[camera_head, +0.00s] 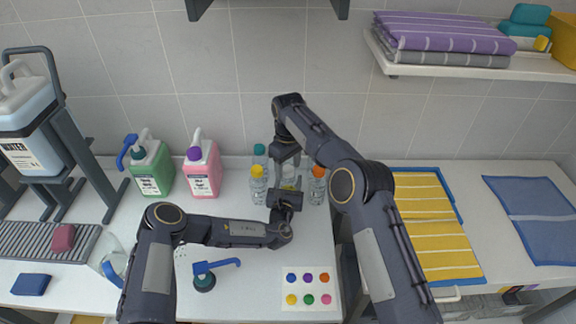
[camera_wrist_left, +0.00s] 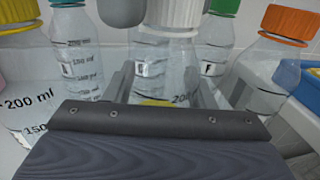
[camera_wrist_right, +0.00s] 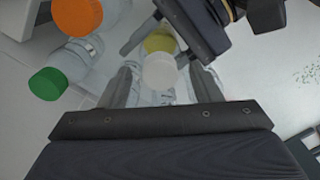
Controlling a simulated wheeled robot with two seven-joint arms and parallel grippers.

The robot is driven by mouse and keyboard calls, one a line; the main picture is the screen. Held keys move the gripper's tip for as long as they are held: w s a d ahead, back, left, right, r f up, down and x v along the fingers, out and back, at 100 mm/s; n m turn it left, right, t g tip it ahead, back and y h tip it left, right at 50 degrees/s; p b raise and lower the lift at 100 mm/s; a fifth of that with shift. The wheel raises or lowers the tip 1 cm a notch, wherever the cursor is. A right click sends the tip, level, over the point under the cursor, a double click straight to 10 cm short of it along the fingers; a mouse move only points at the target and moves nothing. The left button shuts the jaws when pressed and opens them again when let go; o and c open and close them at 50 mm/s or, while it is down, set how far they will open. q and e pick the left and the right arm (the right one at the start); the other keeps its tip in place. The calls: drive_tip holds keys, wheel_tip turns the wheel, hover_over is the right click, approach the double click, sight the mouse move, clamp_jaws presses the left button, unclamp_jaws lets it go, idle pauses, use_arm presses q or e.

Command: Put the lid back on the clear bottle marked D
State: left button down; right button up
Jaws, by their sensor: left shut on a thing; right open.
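A clear bottle with a little yellow at its bottom stands between my grippers (camera_wrist_left: 165,75); its letter is not clearly readable. A white ridged lid (camera_wrist_right: 158,72) is at its top in both wrist views; I cannot tell whether it is seated. My left gripper (camera_head: 287,188) is shut on the bottle, low on its body. My right gripper (camera_wrist_right: 162,85) is open, its fingers on either side of the white lid. In the head view my right gripper (camera_head: 286,155) is above the bottle and partly hides it.
Other clear bottles stand close around: yellow-capped (camera_head: 257,185), orange-capped (camera_head: 317,188), green-capped marked F (camera_wrist_left: 214,45) and one behind left (camera_wrist_left: 76,50). Pink (camera_head: 202,170) and green (camera_head: 153,172) jugs stand left. A blue-handled tool (camera_head: 205,280) and a dotted card (camera_head: 307,300) lie in front.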

drive_tip(key=shift+r, duration=3.75)
use_arm(q)
drive_tip(key=c, duration=0.6)
unclamp_jaws()
drive_tip(key=shift+o, duration=0.2)
drive_tip(key=s, duration=0.5)
drive_tip(key=s+a, duration=0.1)
drive_tip(key=s, duration=0.1)
drive_tip(key=shift+s+a+b, duration=0.1)
drive_tip(key=shift+s+b, duration=0.3)
use_arm(e)
drive_tip(key=shift+f, duration=0.4)
